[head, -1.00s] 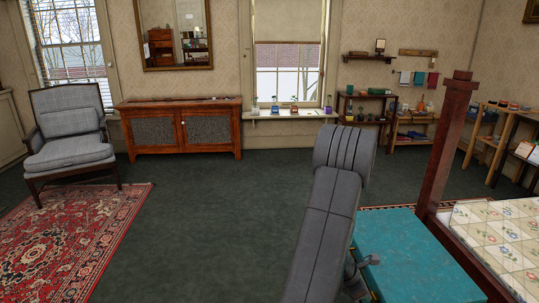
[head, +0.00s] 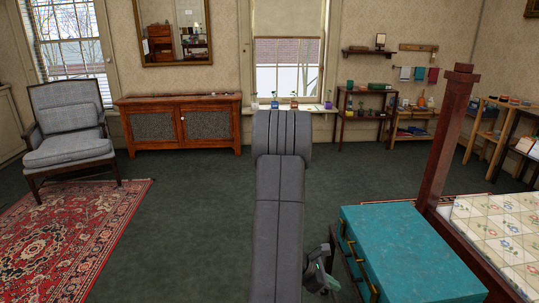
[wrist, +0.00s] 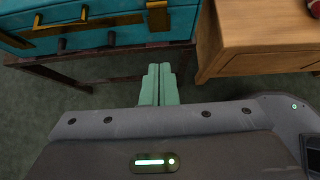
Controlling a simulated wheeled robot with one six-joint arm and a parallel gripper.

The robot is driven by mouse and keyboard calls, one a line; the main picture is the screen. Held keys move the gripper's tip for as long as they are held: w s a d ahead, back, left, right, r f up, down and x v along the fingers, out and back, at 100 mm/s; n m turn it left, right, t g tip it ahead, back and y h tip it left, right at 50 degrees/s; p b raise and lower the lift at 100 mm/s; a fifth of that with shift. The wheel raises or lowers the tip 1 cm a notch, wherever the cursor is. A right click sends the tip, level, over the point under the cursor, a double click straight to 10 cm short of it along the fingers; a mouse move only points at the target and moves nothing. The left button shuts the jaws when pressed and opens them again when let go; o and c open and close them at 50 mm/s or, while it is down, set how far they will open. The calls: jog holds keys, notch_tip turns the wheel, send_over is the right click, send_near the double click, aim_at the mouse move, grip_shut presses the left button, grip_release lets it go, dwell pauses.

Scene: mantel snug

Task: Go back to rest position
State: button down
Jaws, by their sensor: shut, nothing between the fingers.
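My gripper (wrist: 159,72) shows in the wrist view with its two pale green fingers together and nothing between them. In the head view my gripper (head: 326,283) is low in the picture, just left of the teal trunk (head: 410,245) and partly behind my arm. My grey arm stands raised in the middle of that view. In the wrist view the teal trunk (wrist: 150,27) is at the top left, beyond the fingertips and apart from them.
A dark stand (wrist: 85,75) carries the trunk. A light wooden piece of furniture (wrist: 262,35) is at the wrist view's top right. A bed (head: 505,235) with a tall post is at right. An armchair (head: 68,140) and red rug (head: 75,235) are left. The middle floor is open.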

jog(key=shift+v, duration=1.7)
